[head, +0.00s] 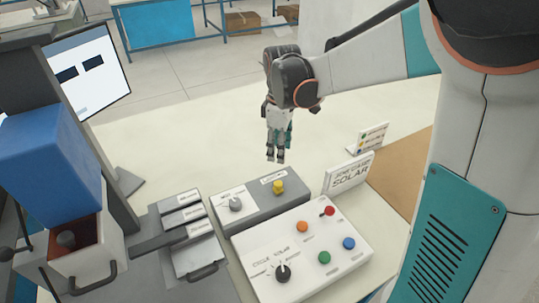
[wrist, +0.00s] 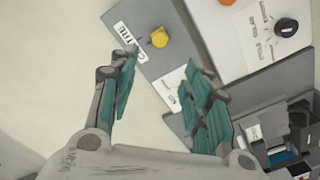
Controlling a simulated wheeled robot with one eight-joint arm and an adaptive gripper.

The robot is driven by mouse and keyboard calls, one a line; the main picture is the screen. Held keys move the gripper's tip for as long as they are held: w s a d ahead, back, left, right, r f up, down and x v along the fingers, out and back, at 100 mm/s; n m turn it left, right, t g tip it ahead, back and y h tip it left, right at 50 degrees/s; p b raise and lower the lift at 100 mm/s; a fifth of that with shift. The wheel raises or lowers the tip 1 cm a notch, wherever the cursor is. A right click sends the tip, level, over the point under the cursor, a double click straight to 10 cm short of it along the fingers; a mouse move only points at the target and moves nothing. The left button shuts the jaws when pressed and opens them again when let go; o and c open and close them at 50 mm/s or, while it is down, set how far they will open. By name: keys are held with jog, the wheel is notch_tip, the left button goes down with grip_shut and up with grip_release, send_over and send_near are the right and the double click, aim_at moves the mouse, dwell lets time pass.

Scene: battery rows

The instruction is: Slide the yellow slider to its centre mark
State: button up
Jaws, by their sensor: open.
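The yellow slider (head: 278,187) is a small yellow knob on the right part of a low grey box (head: 262,209), beside a white label. It also shows in the wrist view (wrist: 159,38), beyond my fingertips and roughly between their lines. My gripper (head: 275,158) points down above and behind the grey box, apart from the slider. In the wrist view my gripper (wrist: 162,70) has its two teal-padded fingers spread, with nothing between them.
A white sign (head: 349,174) stands right. The pale table behind the box is clear.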

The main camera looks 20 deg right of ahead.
aim_at(278, 183)
notch_tip(278, 183, down, 14)
jog(key=b, duration=0.5)
jog(key=shift+c, duration=0.3)
grip_shut()
